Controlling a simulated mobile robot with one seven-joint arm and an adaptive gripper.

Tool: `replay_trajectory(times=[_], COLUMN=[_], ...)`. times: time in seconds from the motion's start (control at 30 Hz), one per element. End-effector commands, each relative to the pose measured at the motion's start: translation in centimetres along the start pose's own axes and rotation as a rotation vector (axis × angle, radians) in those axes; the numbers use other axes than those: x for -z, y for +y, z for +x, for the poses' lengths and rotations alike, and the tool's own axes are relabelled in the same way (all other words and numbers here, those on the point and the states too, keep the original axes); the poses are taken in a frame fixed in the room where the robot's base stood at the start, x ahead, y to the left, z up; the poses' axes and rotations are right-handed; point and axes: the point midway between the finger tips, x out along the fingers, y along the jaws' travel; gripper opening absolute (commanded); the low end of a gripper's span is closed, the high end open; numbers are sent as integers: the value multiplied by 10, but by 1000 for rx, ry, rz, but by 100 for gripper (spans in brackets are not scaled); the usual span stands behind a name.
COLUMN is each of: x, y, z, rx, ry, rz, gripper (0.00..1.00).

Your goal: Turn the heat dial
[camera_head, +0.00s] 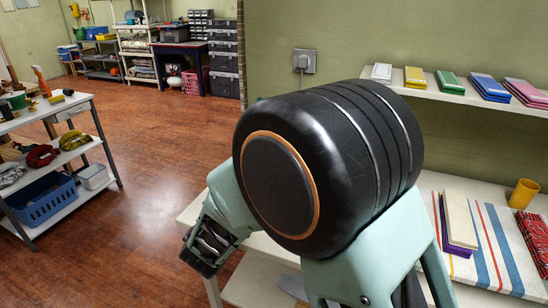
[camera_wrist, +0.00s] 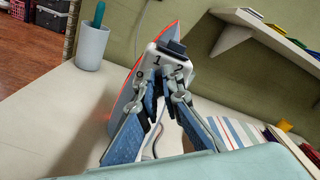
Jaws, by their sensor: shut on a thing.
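The heat dial (camera_wrist: 170,68) shows in the wrist view as a small white block marked 0, 1 and 2, with a dark tab on top. Behind it stands a grey pointed body (camera_wrist: 128,92) with a red edge. My gripper (camera_wrist: 166,88) is shut on the dial, its two blue-padded fingers coming up from below in the wrist view. The fingers cover the dial's lower part. In the camera_head view my own arm hides the dial.
A grey cup (camera_wrist: 91,46) with a green handle stands at left on the white tabletop (camera_wrist: 52,115). A striped cloth (camera_head: 487,240) and a yellow cup (camera_head: 523,194) lie to the right. A wall shelf (camera_head: 440,96) holds colored stacks. A cord runs near a wall outlet (camera_head: 304,61).

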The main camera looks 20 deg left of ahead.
Motion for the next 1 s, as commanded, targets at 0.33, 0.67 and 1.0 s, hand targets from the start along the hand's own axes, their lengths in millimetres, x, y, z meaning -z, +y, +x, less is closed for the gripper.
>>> replay_trajectory(times=[0.33, 0.67, 1.0], x=[1, 1, 1], y=[1, 1, 1], z=[0, 0, 0], rx=[0, 0, 0], ry=[2, 2, 1], rz=[-82, -86, -84], gripper=[0, 0, 24])
